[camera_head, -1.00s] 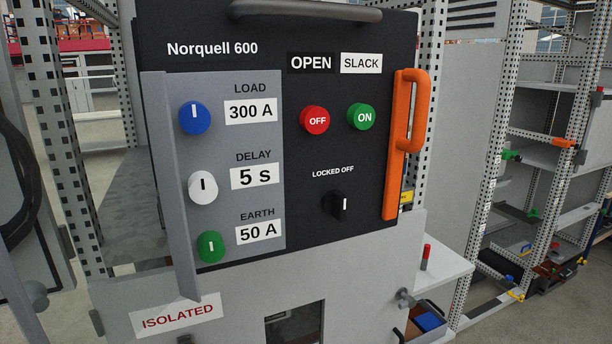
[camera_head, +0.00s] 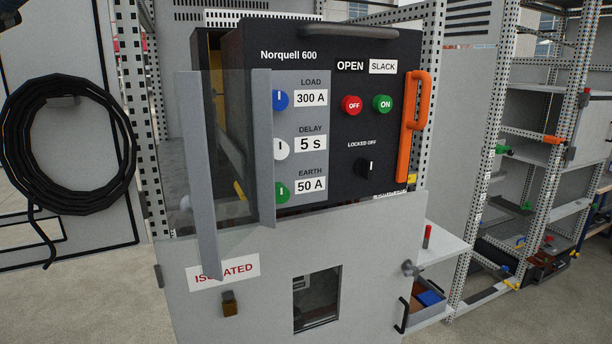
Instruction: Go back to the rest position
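Neither of my grippers shows in the head view. The black Norquell 600 unit (camera_head: 330,190) stands in its cabinet, labelled OPEN and SLACK. Its blue (camera_head: 281,100), white (camera_head: 281,149) and green (camera_head: 282,192) knobs sit beside labels 300 A, 5 s and 50 A, partly covered by a grey-edged clear cover (camera_head: 196,180) that stands out at the left. A red OFF button (camera_head: 351,105), a green ON button (camera_head: 382,103) and a black selector (camera_head: 365,168) under LOCKED OFF are on the right. An orange handle (camera_head: 405,140) is upright on the right edge.
A grey lower front (camera_head: 370,240) has a small window and an ISOLATED sign (camera_head: 240,270), partly hidden by the cover. A black cable coil (camera_head: 70,185) hangs left. Floor shows at lower left.

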